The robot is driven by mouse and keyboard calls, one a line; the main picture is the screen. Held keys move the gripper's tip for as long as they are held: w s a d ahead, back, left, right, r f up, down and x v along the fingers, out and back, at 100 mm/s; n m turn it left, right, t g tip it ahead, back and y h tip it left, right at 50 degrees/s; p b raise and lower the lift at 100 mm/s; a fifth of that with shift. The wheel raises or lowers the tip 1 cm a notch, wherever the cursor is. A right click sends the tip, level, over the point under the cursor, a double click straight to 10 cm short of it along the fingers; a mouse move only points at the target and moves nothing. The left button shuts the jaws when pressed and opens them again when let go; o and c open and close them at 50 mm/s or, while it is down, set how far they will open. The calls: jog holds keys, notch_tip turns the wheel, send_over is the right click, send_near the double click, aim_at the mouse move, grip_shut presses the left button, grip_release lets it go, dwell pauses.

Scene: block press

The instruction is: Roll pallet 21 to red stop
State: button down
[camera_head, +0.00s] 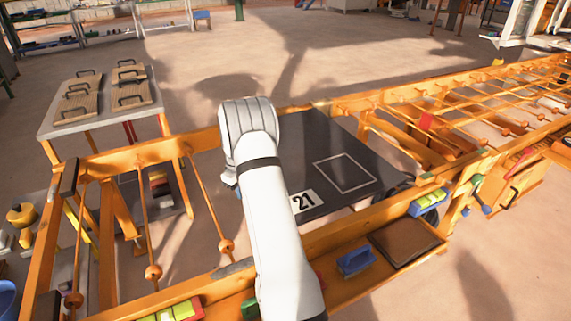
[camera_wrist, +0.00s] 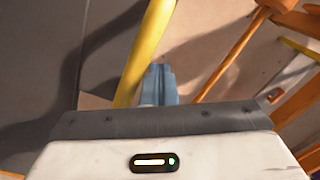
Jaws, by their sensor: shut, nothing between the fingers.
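Pallet 21 (camera_head: 335,150) is a dark flat plate with a white square outline and a "21" label. It lies on the orange roller track (camera_head: 200,250), partly behind my white arm. A red block (camera_head: 426,121) stands on the track to the right of the pallet, apart from it; it looks like the red stop. My gripper (camera_wrist: 158,85) is shut and empty, its blue-grey fingers together in the wrist view. In the head view my arm mostly hides it, by the pallet's left side. I cannot tell whether it touches the pallet.
A yellow bar (camera_wrist: 147,45) runs close to my fingertips in the wrist view. A side table (camera_head: 100,118) with handled wooden boards stands at the left. A front shelf holds a blue brush (camera_head: 356,262) and a brown board (camera_head: 404,241). The track left of the pallet is bare.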

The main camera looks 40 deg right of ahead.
jog(key=shift+s+d, duration=0.45)
jog(key=shift+d, duration=1.7)
jog(key=shift+s+d, duration=0.4)
jog(key=shift+d, duration=1.7)
jog(key=shift+s+d, duration=0.45)
jog(key=shift+d, duration=1.7)
jog(key=shift+s+d+p, duration=0.4)
jog(key=shift+s+d, duration=0.35)
jog(key=shift+d, duration=2.85)
jog(key=shift+s+d+p, duration=0.35)
jog(key=shift+s+d, duration=0.35)
jog(key=shift+d, duration=2.9)
jog(key=shift+s+d+p, duration=0.4)
jog(key=shift+s+d, duration=0.35)
jog(key=shift+d, duration=2.85)
jog(key=shift+w+a, duration=0.2)
jog(key=shift+a, duration=0.85)
notch_tip(320, 180, up, 10)
jog(key=p, duration=0.5)
jog(key=shift+p, duration=0.3)
